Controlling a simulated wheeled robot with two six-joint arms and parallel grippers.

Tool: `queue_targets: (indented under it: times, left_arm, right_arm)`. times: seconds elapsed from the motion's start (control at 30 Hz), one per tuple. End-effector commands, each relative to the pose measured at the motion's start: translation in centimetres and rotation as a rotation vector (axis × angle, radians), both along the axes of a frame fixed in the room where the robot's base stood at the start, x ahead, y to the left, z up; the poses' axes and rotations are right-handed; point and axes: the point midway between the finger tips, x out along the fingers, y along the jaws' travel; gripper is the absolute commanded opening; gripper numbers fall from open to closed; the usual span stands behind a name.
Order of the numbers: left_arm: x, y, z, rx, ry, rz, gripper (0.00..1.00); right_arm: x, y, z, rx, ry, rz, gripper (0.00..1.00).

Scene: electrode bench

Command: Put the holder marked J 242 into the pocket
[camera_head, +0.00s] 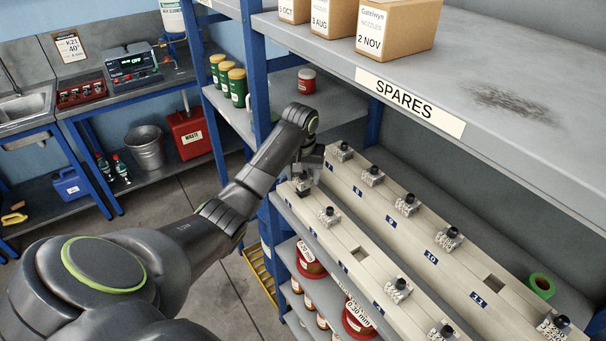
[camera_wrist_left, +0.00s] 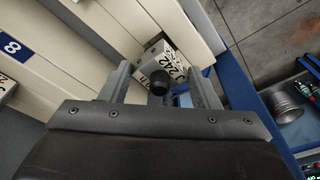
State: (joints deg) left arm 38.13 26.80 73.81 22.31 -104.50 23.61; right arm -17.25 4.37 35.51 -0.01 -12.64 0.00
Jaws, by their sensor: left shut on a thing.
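The holder marked J 242 (camera_wrist_left: 172,60) shows in the left wrist view as a pale block with a black knob, its label facing up between the fingers. My left gripper (camera_wrist_left: 161,84) is shut on it. In the head view my left gripper (camera_head: 305,168) points down at the far left end of the front rail, with the holder (camera_head: 301,187) below it. I cannot tell whether the holder touches the rail. One empty square pocket (camera_head: 360,254) shows in the front rail and another pocket (camera_head: 494,283) in the rear rail. My right gripper is not in view.
The SPARES shelf (camera_head: 480,75) overhangs behind. A blue post (camera_head: 257,75) stands close to my left arm. Green tape (camera_head: 541,286) lies at the right.

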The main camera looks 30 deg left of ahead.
Motion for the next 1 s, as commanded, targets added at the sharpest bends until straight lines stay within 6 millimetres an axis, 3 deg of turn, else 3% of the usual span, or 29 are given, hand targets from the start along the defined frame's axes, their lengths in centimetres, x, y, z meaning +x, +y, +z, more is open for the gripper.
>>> queue_targets:
  times: [0.47, 1.0]
  left_arm:
    - [0.1, 0.0, 0.0, 0.001, -0.002, 0.0, 0.23]
    - [0.0, 0.0, -1.3, 0.0, 0.0, -0.001, 0.23]
  right_arm:
    - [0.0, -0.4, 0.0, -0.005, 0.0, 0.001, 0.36]
    - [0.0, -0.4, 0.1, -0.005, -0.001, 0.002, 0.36]
